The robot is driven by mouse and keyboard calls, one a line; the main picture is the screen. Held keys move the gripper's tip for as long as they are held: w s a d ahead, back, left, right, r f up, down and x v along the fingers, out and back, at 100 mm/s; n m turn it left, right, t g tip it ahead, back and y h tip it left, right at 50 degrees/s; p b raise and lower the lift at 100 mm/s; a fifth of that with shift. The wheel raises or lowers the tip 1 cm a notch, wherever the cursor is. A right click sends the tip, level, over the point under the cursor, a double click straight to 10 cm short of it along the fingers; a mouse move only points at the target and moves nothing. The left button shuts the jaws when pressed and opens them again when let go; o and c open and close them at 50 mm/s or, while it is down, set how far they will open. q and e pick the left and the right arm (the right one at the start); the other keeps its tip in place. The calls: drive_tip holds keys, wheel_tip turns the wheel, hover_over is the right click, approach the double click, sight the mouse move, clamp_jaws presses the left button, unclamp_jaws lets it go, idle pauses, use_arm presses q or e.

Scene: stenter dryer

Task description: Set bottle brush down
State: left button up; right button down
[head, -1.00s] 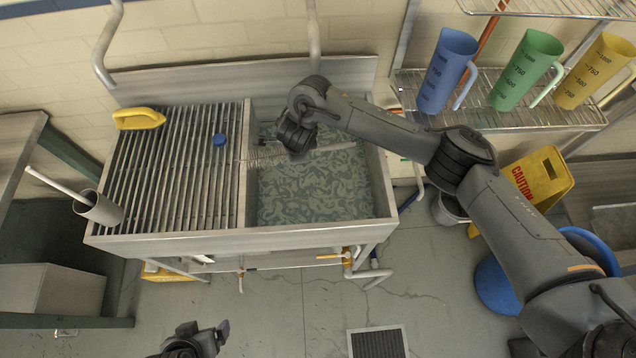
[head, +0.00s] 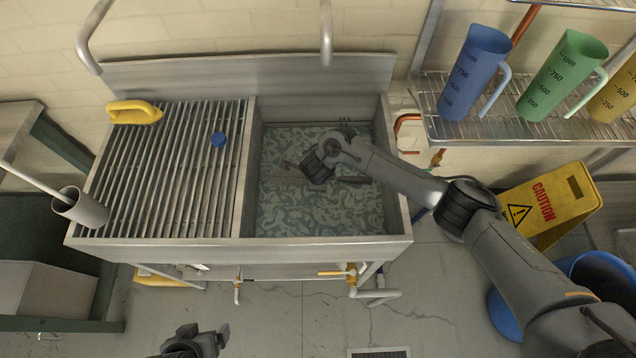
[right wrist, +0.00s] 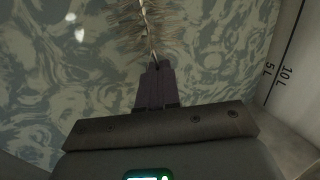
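The bottle brush (right wrist: 146,28), with thin brownish bristles on a wire, shows in the right wrist view between and beyond the fingertips of my right gripper (right wrist: 156,72). The fingers are closed together on its wire. In the head view my right gripper (head: 305,167) is inside the sink basin (head: 252,200), low over the swirly grey-green water or bottom; the bristles are hard to make out there, largely hidden by the gripper. I cannot tell whether the brush touches the surface. My left gripper (head: 205,338) is empty at the bottom of the head view, its fingers apart.
Measuring jugs stand on a rack at right, above a yellow caution sign (head: 545,205).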

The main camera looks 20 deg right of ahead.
wheel_tip(320, 180, down, 4)
drive_tip(key=shift+s+r+b, duration=0.15)
drive_tip(key=shift+r+b, duration=0.1)
drive_tip(key=shift+b, duration=0.2)
drive_tip(key=shift+f, duration=0.1)
drive_tip(key=shift+f+b, duration=0.15)
drive_tip(key=shift+b, duration=0.15)
drive_tip(key=c, duration=1.7)
unclamp_jaws()
drive_tip(key=shift+d, duration=0.1)
drive_tip(key=shift+c, duration=0.2)
drive_tip(key=shift+o, duration=0.5)
drive_tip(key=shift+f, duration=0.15)
